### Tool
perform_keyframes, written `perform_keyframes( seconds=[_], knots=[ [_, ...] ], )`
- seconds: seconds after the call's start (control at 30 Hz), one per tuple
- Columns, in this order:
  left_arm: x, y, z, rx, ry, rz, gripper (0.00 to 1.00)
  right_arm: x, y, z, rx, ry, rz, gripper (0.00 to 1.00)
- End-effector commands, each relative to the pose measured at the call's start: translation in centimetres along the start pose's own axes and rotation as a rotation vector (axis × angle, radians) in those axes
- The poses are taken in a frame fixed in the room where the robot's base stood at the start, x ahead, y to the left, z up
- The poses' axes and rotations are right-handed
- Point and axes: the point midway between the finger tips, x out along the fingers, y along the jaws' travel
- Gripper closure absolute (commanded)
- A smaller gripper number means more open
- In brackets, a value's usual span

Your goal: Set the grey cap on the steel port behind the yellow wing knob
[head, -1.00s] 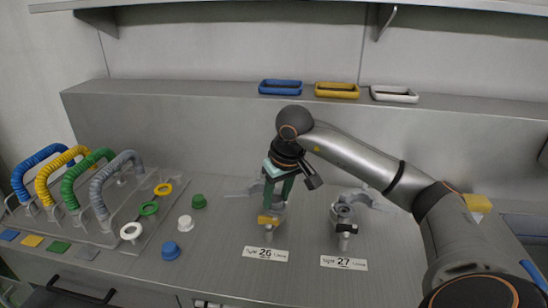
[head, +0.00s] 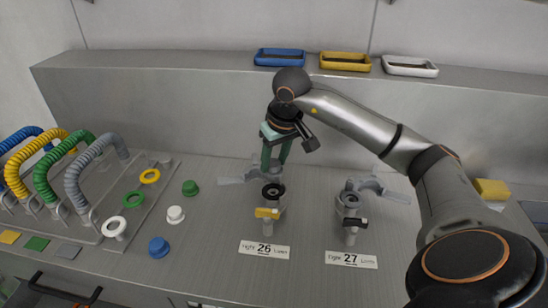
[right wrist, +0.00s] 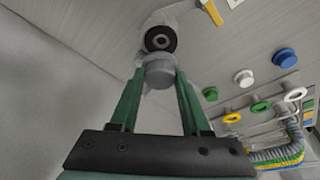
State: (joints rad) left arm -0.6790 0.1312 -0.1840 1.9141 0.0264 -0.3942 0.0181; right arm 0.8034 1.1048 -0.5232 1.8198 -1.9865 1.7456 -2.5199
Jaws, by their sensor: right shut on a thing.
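My right gripper (head: 275,162) is shut on the grey cap (right wrist: 160,72), which sits between its green fingertips in the right wrist view. In the head view the cap is hard to make out. The steel port (head: 273,191) has a round dark mouth and stands behind the yellow wing knob (head: 267,213) at label 26. The gripper is behind and above this port in the head view. In the right wrist view the port (right wrist: 160,39) shows just beyond the cap, with its mouth uncovered. The yellow knob (right wrist: 213,12) is beside it. My left gripper is not in view.
A similar port (head: 350,199) with a black knob stands at label 27. Green (head: 190,188), white (head: 175,215) and blue (head: 159,247) caps lie left of the ports. Coloured hoses (head: 90,165) are farther left. Three trays, one blue (head: 279,57), line the back ledge.

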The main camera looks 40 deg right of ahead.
Motion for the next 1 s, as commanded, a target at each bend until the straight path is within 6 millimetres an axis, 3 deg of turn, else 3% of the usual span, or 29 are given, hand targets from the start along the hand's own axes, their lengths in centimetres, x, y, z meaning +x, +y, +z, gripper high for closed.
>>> perform_keyframes(
  seconds=[0.5,1.0],
  knots=[
    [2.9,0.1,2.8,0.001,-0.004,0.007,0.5,4.8,0.0,1.3,0.0,0.0,0.001,1.0],
    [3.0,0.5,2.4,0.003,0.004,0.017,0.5,5.3,0.0,1.4,0.0,0.0,0.0,1.0]
  ],
)
